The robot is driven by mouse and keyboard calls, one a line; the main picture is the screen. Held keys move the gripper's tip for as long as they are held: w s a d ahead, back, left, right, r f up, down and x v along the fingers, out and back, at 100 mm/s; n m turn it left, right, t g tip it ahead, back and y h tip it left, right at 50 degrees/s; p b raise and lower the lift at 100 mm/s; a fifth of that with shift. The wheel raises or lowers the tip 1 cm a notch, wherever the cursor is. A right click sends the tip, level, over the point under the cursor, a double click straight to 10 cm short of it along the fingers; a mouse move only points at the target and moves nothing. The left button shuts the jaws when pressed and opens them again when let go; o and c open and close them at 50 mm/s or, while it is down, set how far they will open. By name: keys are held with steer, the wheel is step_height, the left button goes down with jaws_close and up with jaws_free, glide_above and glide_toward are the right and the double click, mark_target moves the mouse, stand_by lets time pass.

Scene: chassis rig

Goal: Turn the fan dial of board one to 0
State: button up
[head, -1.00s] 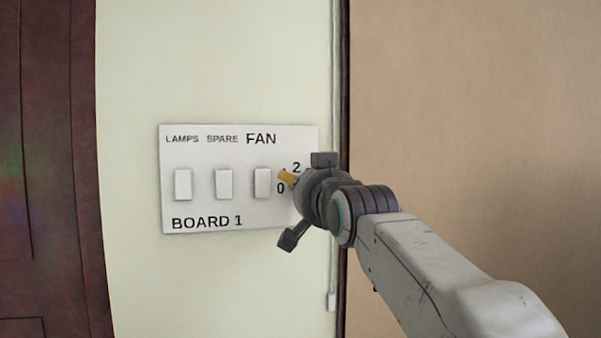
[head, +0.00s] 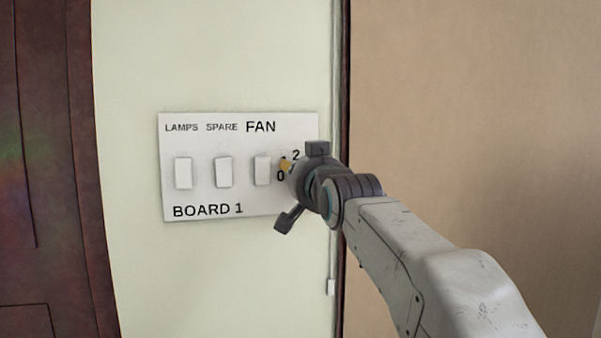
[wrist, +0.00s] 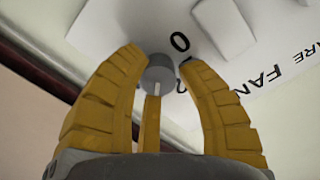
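Board one (head: 240,208) is a white panel on the pale green wall, with the fan dial at its right end. In the head view my gripper hides the dial; the 0 and the 2 show beside the yellow fingertips. In the wrist view the fan dial (wrist: 160,70) is a small grey round knob with a pale pointer line, and the 0 (wrist: 179,41) is printed next to it. My gripper (wrist: 160,66) has its yellow fingers spread around the knob, one on each side and one below. Whether any fingertip touches it is unclear.
Three white rocker switches are on the board, the nearest being the fan switch (head: 262,170) just left of my fingers. A thin conduit (head: 334,230) runs down the wall right of the board. A dark red-brown door (head: 50,170) stands at the left.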

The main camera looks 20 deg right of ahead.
steer(key=shift+r, duration=0.1)
steer(key=c, duration=0.6)
steer(key=shift+r, duration=0.1)
jaws_close()
